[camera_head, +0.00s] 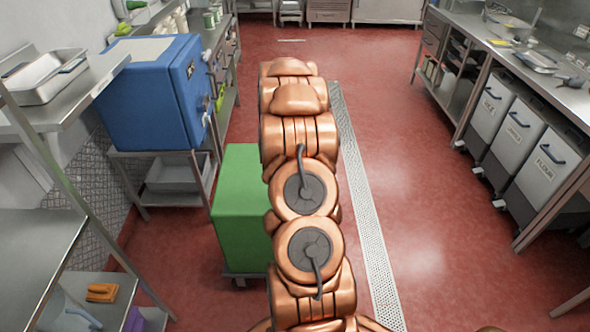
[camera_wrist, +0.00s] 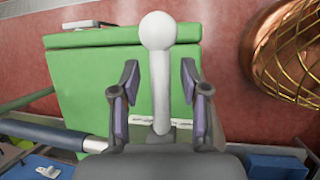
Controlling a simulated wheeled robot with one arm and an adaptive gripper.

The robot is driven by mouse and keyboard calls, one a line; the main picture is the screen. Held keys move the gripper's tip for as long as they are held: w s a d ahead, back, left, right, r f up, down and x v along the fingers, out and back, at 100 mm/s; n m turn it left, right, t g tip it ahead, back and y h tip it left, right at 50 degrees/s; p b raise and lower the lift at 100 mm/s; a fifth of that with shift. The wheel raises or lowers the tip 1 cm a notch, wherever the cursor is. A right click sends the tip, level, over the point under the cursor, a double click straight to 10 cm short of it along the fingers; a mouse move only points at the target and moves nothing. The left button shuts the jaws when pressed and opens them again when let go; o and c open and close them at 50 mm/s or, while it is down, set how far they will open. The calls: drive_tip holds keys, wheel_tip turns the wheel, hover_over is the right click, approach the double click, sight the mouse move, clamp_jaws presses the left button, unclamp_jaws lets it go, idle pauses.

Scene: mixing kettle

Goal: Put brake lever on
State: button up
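In the wrist view a pale grey lever with a round ball knob (camera_wrist: 158,32) stands between the fingers of my gripper (camera_wrist: 159,72). I take it to be the brake lever. My gripper is open, with one dark finger on each side of the shaft and a visible gap on both sides. The shaft tapers toward a light strip low in the picture, and its foot is partly hidden by the gripper body. A flat green surface lies behind the lever. In the head view my copper arm hides the gripper, and the lever does not show.
A green box (camera_head: 239,205) stands left of my arm. A blue cabinet (camera_head: 155,92) sits on a steel table. White bins (camera_head: 541,165) line the right counter. The red floor right of my arm is open. In the wrist view a copper shape with golden mesh (camera_wrist: 291,50) is at right.

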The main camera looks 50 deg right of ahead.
drive_tip(key=shift+r, duration=0.1)
drive_tip(key=p+v, duration=0.2)
drive_tip(key=v, duration=0.5)
idle(0.4)
idle(0.5)
